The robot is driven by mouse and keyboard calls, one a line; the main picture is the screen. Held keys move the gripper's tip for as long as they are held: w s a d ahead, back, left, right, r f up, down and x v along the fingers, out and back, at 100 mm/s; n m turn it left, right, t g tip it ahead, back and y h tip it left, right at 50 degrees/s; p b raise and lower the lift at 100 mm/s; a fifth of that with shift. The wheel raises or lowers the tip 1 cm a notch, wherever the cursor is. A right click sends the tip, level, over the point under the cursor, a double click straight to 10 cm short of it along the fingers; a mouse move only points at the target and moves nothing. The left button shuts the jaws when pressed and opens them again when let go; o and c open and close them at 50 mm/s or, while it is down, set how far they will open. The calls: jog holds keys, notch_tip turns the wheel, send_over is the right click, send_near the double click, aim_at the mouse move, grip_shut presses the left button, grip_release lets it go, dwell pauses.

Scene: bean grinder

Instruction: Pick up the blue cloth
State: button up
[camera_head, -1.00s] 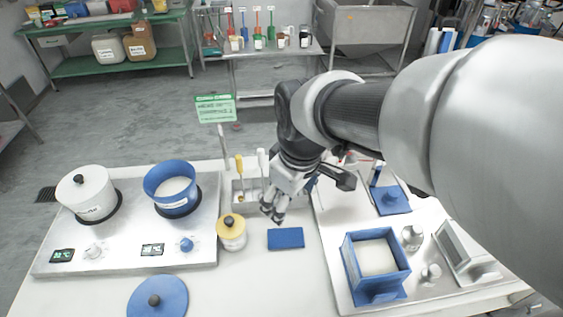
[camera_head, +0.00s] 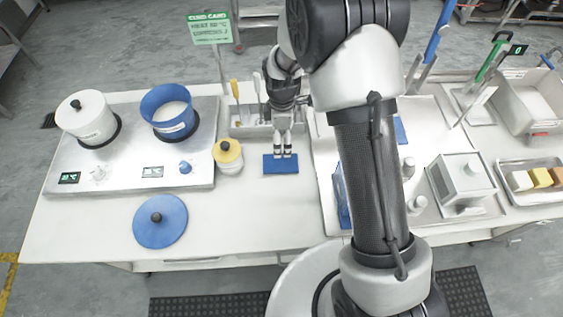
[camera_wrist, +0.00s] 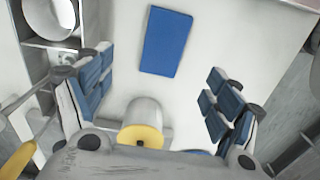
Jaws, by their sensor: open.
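The blue cloth (camera_head: 271,168) lies flat as a small rectangle on the white table, right of the yellow-lidded jar. In the wrist view the cloth (camera_wrist: 166,42) shows whole at the top centre, beyond the space between the fingers. My gripper (camera_head: 284,153) points down at the cloth's far part, its fingertips overlapping the cloth in the head view; I cannot tell whether they touch it. In the wrist view my gripper (camera_wrist: 157,92) is open with nothing between its fingers.
The yellow-lidded jar (camera_head: 229,161) stands close left of the cloth. A grey holder (camera_head: 250,122) with upright tools is behind it. A blue round lid (camera_head: 160,229) lies front left. A hotplate unit (camera_head: 70,160) bears a white pot and a blue pot. Bare table lies in front of the cloth.

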jog(key=b, duration=0.1)
send_over(281, 162)
jog(key=f, duration=0.7)
jog(key=shift+w+d, duration=0.15)
jog(key=shift+w, duration=0.2)
jog(key=f+b, duration=0.1)
jog(key=f, duration=0.1)
jog(key=s+f+b, duration=0.1)
jog(key=f, duration=0.1)
jog(key=shift+a+f, duration=0.2)
jog(key=shift+f, duration=0.05)
jog(key=shift+w+f, duration=0.15)
jog(key=shift+f, duration=0.3)
jog(key=shift+r, duration=0.1)
jog(key=shift+c, duration=0.2)
jog(key=c, duration=1)
